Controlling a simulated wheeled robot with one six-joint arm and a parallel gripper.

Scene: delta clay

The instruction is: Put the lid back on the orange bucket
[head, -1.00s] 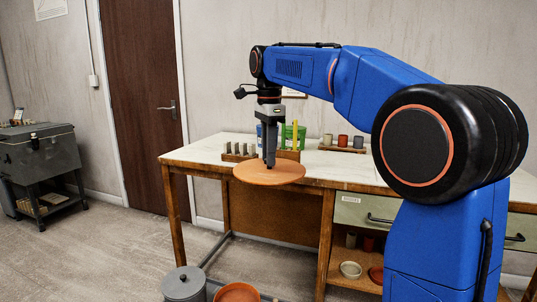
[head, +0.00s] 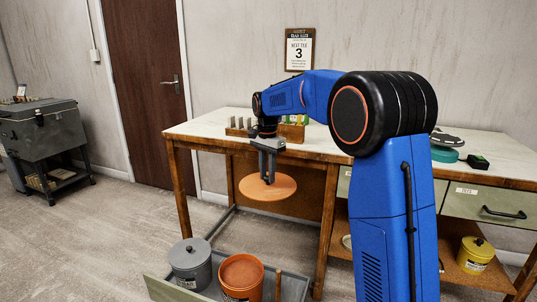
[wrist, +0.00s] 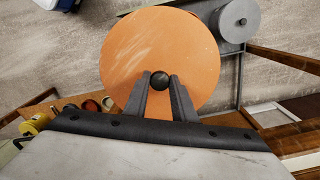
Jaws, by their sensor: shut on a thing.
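My gripper (head: 268,177) is shut on the dark knob of the round orange lid (head: 262,195). It holds the lid roughly level in the air before the table's front edge, above and beyond the bucket. In the wrist view the lid (wrist: 150,45) fills the upper middle, with its knob (wrist: 159,80) between the two fingers. The orange bucket (head: 241,275) stands open on the floor tray, lower in the head view. The lid hides it in the wrist view.
A grey lidded bucket (head: 190,262) stands left of the orange one, on the grey tray (head: 290,284). The wooden table (head: 205,135) stands behind. A yellow lidded pot (head: 476,254) is on the lower shelf at right.

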